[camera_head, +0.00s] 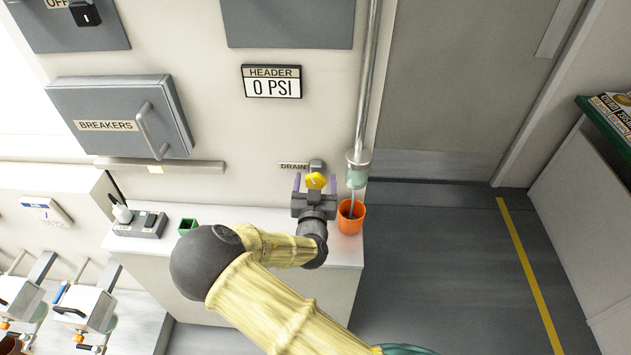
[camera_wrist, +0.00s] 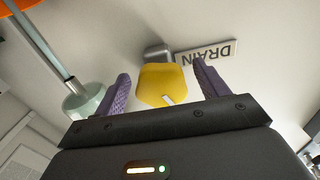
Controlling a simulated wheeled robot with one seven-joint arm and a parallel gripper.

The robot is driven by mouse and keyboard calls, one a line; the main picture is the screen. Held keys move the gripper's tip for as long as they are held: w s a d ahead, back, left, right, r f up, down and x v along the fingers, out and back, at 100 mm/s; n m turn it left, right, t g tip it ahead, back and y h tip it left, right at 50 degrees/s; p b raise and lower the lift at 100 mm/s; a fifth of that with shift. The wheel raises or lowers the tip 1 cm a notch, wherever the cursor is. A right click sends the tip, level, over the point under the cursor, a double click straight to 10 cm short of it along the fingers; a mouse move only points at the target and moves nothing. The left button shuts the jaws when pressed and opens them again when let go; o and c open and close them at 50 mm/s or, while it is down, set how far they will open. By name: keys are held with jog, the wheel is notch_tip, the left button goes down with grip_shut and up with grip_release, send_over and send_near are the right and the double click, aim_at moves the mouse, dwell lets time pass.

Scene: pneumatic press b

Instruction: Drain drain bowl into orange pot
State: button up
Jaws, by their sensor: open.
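The drain bowl (camera_head: 357,170) is a pale green clear cup at the lower end of a vertical pipe; it also shows in the wrist view (camera_wrist: 88,102). The orange pot (camera_head: 351,222) stands on the white counter under it, with a thin tube reaching down into its mouth. A yellow drain knob (camera_head: 316,181) sits beside the DRAIN label (camera_head: 293,166). My gripper (camera_head: 314,184) is open, its purple fingers on either side of the yellow knob (camera_wrist: 163,84). I cannot tell whether they touch it. The pot's inside is mostly hidden.
The HEADER display (camera_head: 271,82) on the wall reads 0 PSI. A small green box (camera_head: 187,226) and a grey socket block (camera_head: 141,223) are on the counter to the left. The BREAKERS box (camera_head: 121,116) juts from the wall. Open floor lies to the right.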

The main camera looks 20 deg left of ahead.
jog(key=c, duration=1)
jog(key=shift+o, duration=0.2)
jog(key=shift+f+n+b, duration=0.1)
jog(key=shift+n+b, duration=0.45)
jog(key=shift+n, duration=1.75)
jog(key=o, duration=1)
jog(key=shift+c, duration=0.2)
jog(key=shift+s+b, duration=0.15)
jog(key=shift+b, duration=0.15)
